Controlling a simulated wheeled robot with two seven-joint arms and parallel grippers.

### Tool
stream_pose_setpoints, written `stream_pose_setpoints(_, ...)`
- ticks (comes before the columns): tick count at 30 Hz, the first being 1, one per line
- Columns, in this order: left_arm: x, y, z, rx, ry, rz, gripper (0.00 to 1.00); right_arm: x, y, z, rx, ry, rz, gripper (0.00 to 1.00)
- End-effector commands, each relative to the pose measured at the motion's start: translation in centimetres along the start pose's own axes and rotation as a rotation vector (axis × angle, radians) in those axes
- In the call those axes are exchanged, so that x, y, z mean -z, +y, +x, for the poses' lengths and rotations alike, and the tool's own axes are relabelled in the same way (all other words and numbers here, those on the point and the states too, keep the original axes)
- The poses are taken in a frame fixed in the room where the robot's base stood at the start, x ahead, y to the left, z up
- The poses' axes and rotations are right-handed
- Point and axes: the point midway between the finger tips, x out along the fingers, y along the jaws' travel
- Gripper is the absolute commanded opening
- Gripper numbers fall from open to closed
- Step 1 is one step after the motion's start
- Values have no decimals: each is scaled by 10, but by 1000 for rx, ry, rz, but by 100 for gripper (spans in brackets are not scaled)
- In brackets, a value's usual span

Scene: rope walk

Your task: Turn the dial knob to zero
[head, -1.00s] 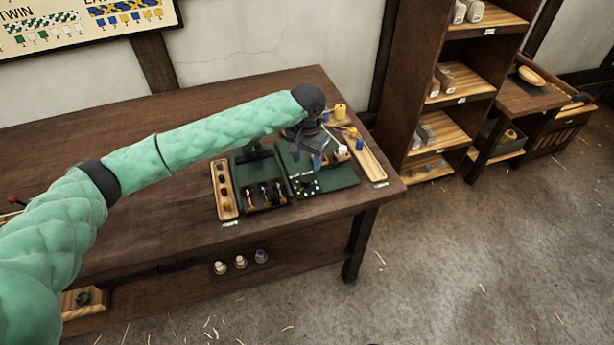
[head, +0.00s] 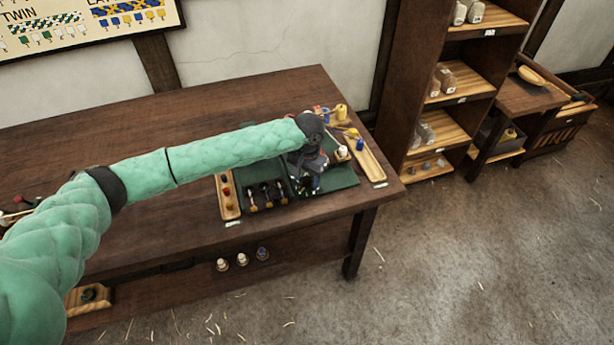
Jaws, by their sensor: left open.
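My left arm reaches across the bench from the left. Its dark gripper (head: 306,183) is open and points down over the front of the right dark green panel (head: 342,177). The dial knob itself cannot be made out, as the gripper covers the spot where a dark dial with white marks showed earlier. Whether the fingers are around the knob or touching it cannot be told. My right gripper is not in view.
Left of the panel are a dark green unit with several small levers (head: 267,196) and a wooden tray (head: 228,197) of coloured pieces. A long wooden tray (head: 371,163) lies to the right.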

Motion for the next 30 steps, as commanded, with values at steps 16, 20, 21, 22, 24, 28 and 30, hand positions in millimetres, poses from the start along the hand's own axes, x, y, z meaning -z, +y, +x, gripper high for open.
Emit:
stream_pose_setpoints(16, 0, 0, -1, 0, 0, 18, 6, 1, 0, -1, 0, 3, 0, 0)
stream_pose_setpoints(20, 0, 0, -2, 0, 1, 62, 6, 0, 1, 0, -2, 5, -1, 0)
stream_pose_setpoints(21, 0, 0, -2, 0, 1, 81, 6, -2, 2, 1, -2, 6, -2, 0)
stream_pose_setpoints(22, 0, 0, -2, 0, 2, 99, 6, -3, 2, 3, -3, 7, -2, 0)
stream_pose_setpoints(24, 0, 0, -2, 0, 2, 145, 6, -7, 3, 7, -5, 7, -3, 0)
stream_pose_setpoints(28, 0, 0, -2, -1, 3, 251, 6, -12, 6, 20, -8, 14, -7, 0)
stream_pose_setpoints(30, 0, 0, -2, -1, 4, 315, 6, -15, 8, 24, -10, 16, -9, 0)
